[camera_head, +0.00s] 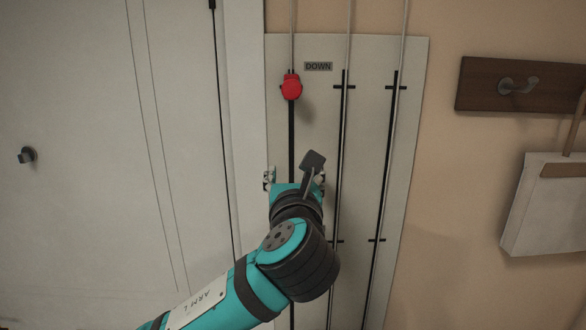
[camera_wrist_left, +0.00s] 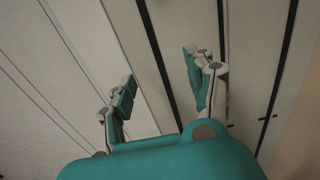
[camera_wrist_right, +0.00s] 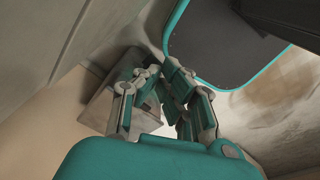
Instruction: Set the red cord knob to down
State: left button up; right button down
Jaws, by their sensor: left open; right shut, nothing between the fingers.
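The red cord knob (camera_head: 291,87) sits high on the leftmost dark slot of the pale wall panel (camera_head: 366,60). A DOWN label (camera_head: 318,66) is just right of and slightly above it. My left gripper (camera_head: 295,178) is below the knob, in front of the same slot, open and apart from the knob. In the left wrist view, the open fingers (camera_wrist_left: 160,72) straddle a dark slot with nothing between them. The knob does not show there. My right gripper (camera_wrist_right: 160,80) is shut and empty in the right wrist view, away from the panel.
Two more cords with dark slots (camera_head: 388,160) run down the panel to the right. A wooden hook rack (camera_head: 520,85) and a hanging pale bag (camera_head: 545,210) are further right. A white door (camera_head: 75,90) with a dark handle (camera_head: 27,155) is at left.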

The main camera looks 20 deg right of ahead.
pick_arm(q)
jog(key=shift+x, duration=1.7)
jog(key=shift+a, duration=0.1)
jog(key=shift+s, duration=0.1)
grip_shut()
jog(key=c, duration=1.1)
grip_release()
jog(key=o, duration=1.1)
